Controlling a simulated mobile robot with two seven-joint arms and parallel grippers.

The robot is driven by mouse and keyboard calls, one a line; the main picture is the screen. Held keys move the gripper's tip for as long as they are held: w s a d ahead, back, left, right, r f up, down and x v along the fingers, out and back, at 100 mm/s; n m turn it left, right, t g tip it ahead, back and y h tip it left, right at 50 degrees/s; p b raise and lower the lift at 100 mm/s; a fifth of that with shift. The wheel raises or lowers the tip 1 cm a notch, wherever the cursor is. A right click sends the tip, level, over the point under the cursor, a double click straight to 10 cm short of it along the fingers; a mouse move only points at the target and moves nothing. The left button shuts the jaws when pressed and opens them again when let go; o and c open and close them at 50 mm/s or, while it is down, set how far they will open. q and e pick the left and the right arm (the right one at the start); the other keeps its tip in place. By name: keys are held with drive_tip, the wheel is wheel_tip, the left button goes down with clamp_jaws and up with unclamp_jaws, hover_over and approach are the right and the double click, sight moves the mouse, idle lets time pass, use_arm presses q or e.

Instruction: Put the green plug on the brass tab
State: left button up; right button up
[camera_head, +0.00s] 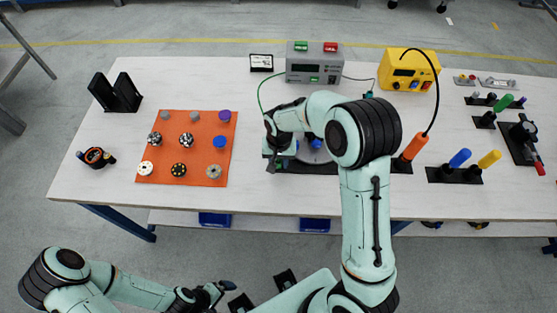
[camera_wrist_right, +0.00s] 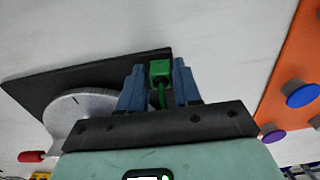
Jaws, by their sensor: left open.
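The green plug (camera_wrist_right: 160,72) sits between the two blue-grey fingers of my right gripper (camera_wrist_right: 160,85), with its green lead running back toward the palm. The fingers are closed on its sides. In the head view my right gripper (camera_head: 275,160) is low at the left end of a black base plate (camera_head: 300,168), largely covered by my arm. The black plate also shows in the right wrist view (camera_wrist_right: 60,78), behind the plug. I cannot make out the brass tab in either view. My left gripper (camera_head: 218,292) is open and empty, in front of the table's front edge.
A grey power supply (camera_head: 314,63) stands at the back, with a green lead to my right gripper. A grey disc (camera_wrist_right: 85,108) lies on the plate. An orange mat (camera_head: 150,180) with several small parts is at left. A yellow unit (camera_head: 408,71) is at right.

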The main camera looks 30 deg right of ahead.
drive_tip(key=shift+w, duration=0.1)
drive_tip(key=o, duration=0.6)
drive_tip(key=shift+c, duration=0.2)
drive_tip(key=shift+r, duration=0.1)
wheel_tip(320, 180, up, 13)
drive_tip(key=p, duration=0.1)
drive_tip(key=shift+r, duration=0.15)
drive_tip(key=shift+d, duration=0.1)
